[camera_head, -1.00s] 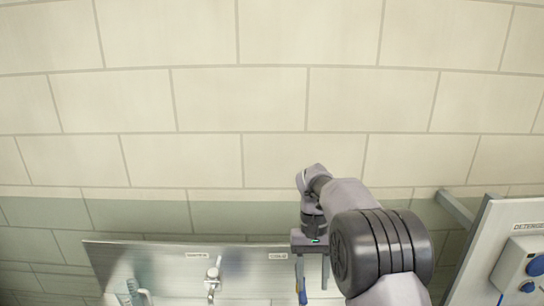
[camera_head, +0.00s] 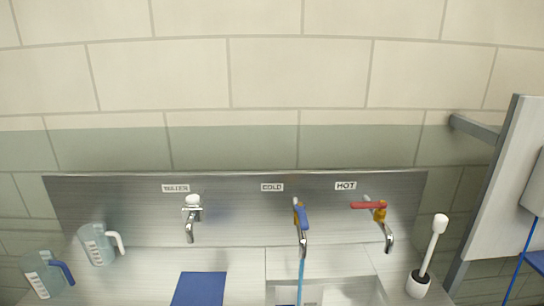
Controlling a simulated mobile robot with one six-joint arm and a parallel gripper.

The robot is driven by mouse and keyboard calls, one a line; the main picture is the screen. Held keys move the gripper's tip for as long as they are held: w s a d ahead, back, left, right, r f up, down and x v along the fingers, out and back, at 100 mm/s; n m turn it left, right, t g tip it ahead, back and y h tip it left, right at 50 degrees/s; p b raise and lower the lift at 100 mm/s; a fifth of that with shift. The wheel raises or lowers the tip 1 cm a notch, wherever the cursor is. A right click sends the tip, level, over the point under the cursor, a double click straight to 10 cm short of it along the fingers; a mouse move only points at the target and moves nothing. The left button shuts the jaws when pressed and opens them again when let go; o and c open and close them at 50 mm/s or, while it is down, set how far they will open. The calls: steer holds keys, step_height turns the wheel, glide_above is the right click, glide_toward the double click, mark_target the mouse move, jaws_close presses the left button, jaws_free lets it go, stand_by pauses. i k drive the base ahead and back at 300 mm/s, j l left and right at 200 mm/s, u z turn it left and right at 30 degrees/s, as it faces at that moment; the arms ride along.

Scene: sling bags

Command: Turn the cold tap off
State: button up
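The cold tap (camera_head: 302,228) is in the middle of the steel backsplash, under a COLD label (camera_head: 272,187). Its blue lever (camera_head: 302,216) points forward, in line with the spout. A thin light-blue stream (camera_head: 301,268) runs down from the spout. The hot tap (camera_head: 386,232), under a HOT label (camera_head: 346,185), has its red lever (camera_head: 369,205) turned sideways to the left. My gripper and arm are not in the picture.
Another tap (camera_head: 191,222) with a white knob is to the left. Two measuring jugs, one white-handled (camera_head: 98,247) and one blue-handled (camera_head: 44,276), stand at far left. A blue board (camera_head: 200,288) lies in front. A white brush (camera_head: 433,246) stands right, near a panel (camera_head: 508,190).

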mark_target(299, 206)
steer(key=j, duration=0.45)
steer(key=i+j+u, duration=0.1)
steer(key=j, duration=0.35)
steer(key=i+j, duration=0.1)
steer(key=j, duration=0.35)
